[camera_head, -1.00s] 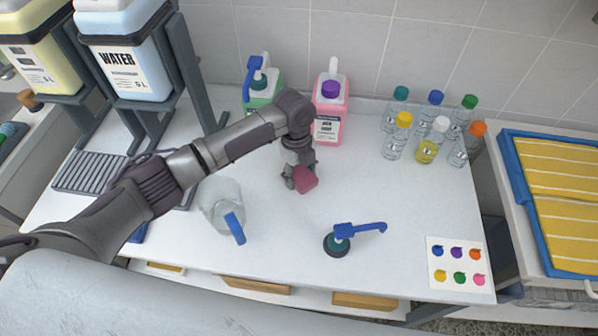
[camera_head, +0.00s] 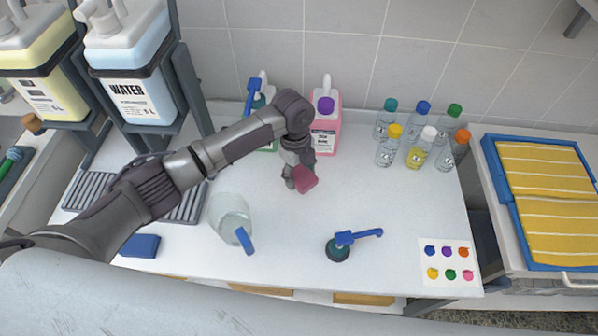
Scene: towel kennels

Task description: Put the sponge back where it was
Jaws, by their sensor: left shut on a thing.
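My left gripper (camera_head: 296,176) is shut on a dark pink block that looks like the sponge (camera_head: 305,180). It holds the sponge over the middle of the white worktop (camera_head: 400,220); the gap below is hard to judge. My arm comes in from the left and hides part of the counter and the green bottle behind. A blue block (camera_head: 139,246) lies at the worktop's front left, beside a grey slatted rack (camera_head: 185,205). My right gripper is not in view.
A pink bottle (camera_head: 325,135) and several small capped bottles (camera_head: 388,152) stand at the back. A colour-dot card (camera_head: 447,264) lies right. The right-centre is clear.

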